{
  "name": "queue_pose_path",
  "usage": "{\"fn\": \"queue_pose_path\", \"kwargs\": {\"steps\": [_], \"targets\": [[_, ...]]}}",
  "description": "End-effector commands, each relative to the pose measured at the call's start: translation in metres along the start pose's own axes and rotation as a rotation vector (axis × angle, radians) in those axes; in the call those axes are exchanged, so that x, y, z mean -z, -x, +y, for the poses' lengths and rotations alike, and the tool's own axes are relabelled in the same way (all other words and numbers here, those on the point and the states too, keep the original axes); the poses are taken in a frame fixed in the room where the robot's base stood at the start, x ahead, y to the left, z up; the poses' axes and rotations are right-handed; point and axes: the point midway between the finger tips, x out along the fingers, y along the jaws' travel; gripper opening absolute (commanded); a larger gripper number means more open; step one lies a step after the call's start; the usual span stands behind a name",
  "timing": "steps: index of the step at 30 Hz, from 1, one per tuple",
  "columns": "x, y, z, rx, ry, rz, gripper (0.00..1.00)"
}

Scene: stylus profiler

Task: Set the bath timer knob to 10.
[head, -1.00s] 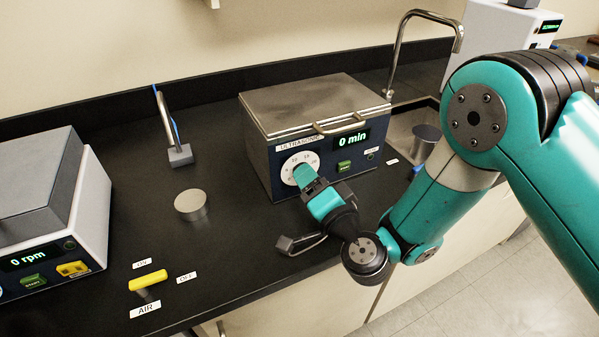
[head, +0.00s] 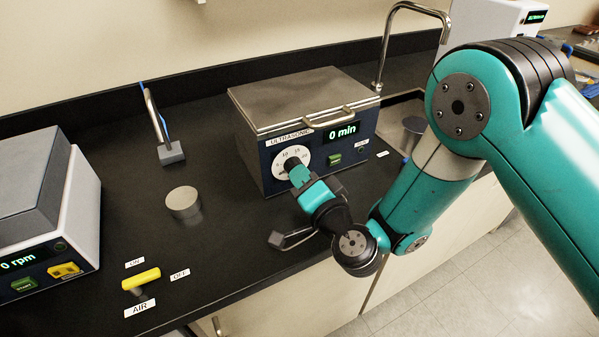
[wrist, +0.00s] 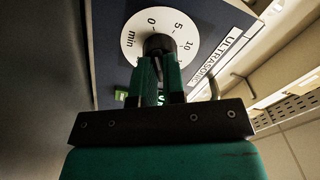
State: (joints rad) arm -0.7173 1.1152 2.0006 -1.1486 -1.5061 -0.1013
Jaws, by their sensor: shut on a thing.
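The ultrasonic bath (head: 300,98) is a metal-lidded box with a dark blue front. Its display (head: 342,133) reads 0 min. The timer knob (wrist: 158,42) is dark and sits at the centre of a white dial (wrist: 133,45) marked 0, 5, 10 and min in the wrist view. The dial (head: 292,155) is partly covered by my gripper in the head view. My gripper (head: 295,173) is shut on the knob, its two teal fingers (wrist: 160,75) on either side of it. The knob's pointer is hidden, so its exact setting cannot be told.
A green button (head: 334,159) sits right of the dial. A grey round piece (head: 183,202) and a yellow AIR handle (head: 141,279) are on the black bench to the left. A device reading 0 rpm (head: 20,261) stands far left. A sink tap (head: 388,45) rises behind.

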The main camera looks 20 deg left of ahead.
Motion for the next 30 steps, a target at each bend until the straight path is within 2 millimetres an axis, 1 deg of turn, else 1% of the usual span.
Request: {"fn": "queue_pose_path", "kwargs": {"steps": [2,4,5,9,12,13,16,25,26,30], "targets": [[0.0003,-0.0002,-0.0001,0.001,-0.020,0.001,0.00],[0.0000,-0.0002,0.0009,0.001,-0.103,0.002,0.00],[-0.0001,-0.0002,0.0012,0.001,-0.163,0.002,0.00],[-0.0003,-0.0002,0.0014,0.001,-0.515,0.001,0.00],[0.0002,-0.0003,0.0002,0.002,-0.721,0.001,0.00],[0.0005,-0.0004,-0.0001,0.002,-0.765,0.001,0.00],[0.0008,-0.0003,-0.0010,0.003,-0.846,0.001,0.00],[0.0010,-0.0002,-0.0012,0.003,-0.871,0.001,0.00],[0.0009,-0.0002,-0.0009,0.003,-0.897,0.002,0.00],[0.0014,0.0001,-0.0014,0.004,-1.144,0.001,0.00]]}}
